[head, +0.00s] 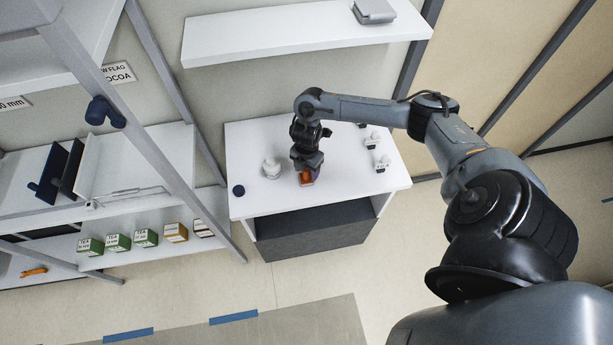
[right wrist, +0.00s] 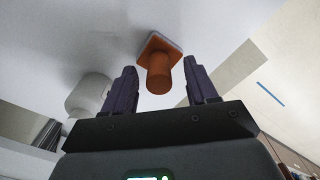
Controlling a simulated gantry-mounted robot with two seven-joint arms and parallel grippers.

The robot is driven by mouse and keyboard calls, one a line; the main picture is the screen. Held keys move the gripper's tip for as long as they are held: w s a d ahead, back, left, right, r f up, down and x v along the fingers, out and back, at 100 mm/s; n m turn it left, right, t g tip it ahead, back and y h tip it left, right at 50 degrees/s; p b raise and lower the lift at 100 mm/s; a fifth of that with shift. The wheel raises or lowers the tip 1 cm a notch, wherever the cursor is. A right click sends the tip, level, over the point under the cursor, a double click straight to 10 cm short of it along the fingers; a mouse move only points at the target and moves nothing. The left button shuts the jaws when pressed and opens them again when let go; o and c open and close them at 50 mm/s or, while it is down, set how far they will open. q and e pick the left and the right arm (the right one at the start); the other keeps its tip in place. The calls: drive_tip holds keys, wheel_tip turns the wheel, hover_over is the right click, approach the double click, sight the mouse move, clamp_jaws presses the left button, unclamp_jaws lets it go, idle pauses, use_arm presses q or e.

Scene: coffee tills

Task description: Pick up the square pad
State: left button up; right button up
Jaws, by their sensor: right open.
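The square pad (right wrist: 152,44) is orange, with a square plate and a round cylindrical grip, in the right wrist view. In the head view the orange pad (head: 306,178) is on the white counter (head: 345,195), partly hidden by my right gripper (head: 308,168). In the right wrist view my right gripper (right wrist: 160,68) is open. The pad's round grip shows between its two dark fingers, with a gap on each side. Contact with the fingers is not seen. My left gripper is not in view.
A white rounded object (head: 271,169) stands left of the pad; a dark blue round piece (head: 239,190) is near the counter's left edge. Small white labelled items (head: 382,164) stand at the right. A shelf rack (head: 160,160) with several boxes is to the left.

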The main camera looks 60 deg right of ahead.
drive_tip(key=shift+f, duration=1)
clamp_jaws()
drive_tip(key=shift+r, duration=0.1)
